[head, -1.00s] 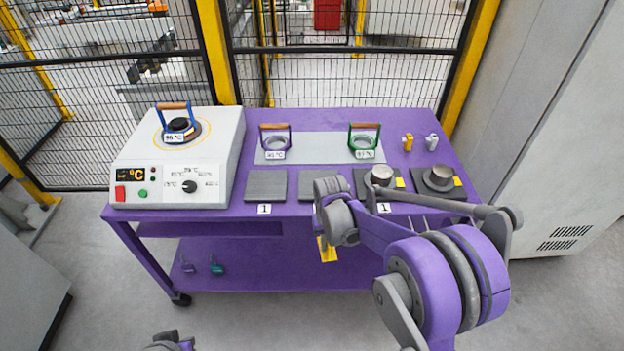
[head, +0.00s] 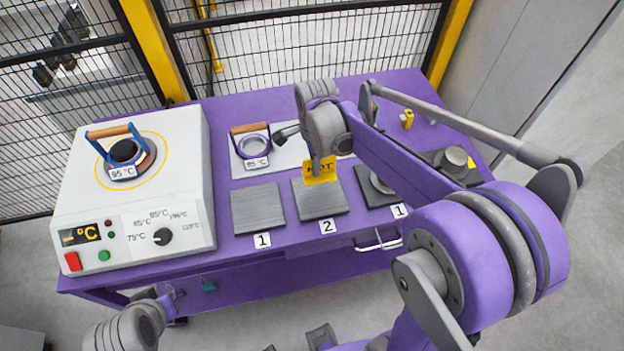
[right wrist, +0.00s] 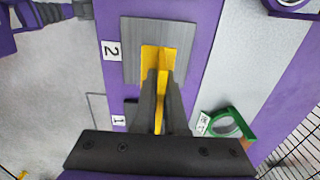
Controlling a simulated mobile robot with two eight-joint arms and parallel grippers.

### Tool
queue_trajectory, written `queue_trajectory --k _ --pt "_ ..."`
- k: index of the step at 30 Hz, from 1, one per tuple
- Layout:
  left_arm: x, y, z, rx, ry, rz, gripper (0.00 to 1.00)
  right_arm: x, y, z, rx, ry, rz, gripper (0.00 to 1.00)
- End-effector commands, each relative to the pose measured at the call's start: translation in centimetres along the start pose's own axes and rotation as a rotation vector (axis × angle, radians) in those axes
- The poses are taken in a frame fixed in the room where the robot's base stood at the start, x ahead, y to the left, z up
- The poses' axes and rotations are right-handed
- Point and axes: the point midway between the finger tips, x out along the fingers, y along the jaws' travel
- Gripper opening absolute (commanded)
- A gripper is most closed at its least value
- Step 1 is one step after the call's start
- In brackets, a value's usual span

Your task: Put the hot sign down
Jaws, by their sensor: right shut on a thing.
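The yellow hot sign (head: 321,172) hangs upright in my right gripper (head: 316,158), over the far part of the grey pad labelled 2 (head: 320,203). In the right wrist view the fingers (right wrist: 160,85) are shut on the yellow sign (right wrist: 150,60), with pad 2 (right wrist: 190,35) below it. I cannot tell whether its lower edge touches the pad. My left arm shows low at the left in the head view; its gripper (right wrist: 82,8) shows only partly at the top of the right wrist view, its jaws unclear.
The heater (head: 190,185) at left bears a blue-handled ring (head: 122,152). A purple-handled ring (head: 253,145) stands behind the pads; a green-handled ring (right wrist: 230,125) shows in the wrist view. Pad 1 (head: 259,208) is bare. Pads at right bear metal parts (head: 455,158).

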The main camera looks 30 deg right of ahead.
Motion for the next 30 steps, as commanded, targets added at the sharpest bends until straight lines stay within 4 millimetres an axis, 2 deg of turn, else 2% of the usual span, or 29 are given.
queue_trajectory --k 1,3,16,29,30 --pt "0.2 0.0 0.2 0.0 -0.002 0.0 0.0 1.3 0.1 0.0 0.0 0.0 0.001 0.0" --pt "0.3 0.0 0.3 0.0 -0.002 0.0 0.0 2.6 0.0 0.0 -0.001 0.0 0.001 0.0" --pt "0.6 0.0 0.6 0.0 -0.005 0.0 0.0 7.8 0.0 0.0 -0.004 0.0 0.0 0.0" --pt "0.8 0.0 0.9 0.0 -0.008 0.0 0.0 8.6 0.1 0.0 -0.004 0.0 0.001 0.0" --pt "0.9 0.0 0.9 0.0 -0.008 0.0 0.0 8.7 0.0 0.0 -0.004 0.0 0.001 0.11"
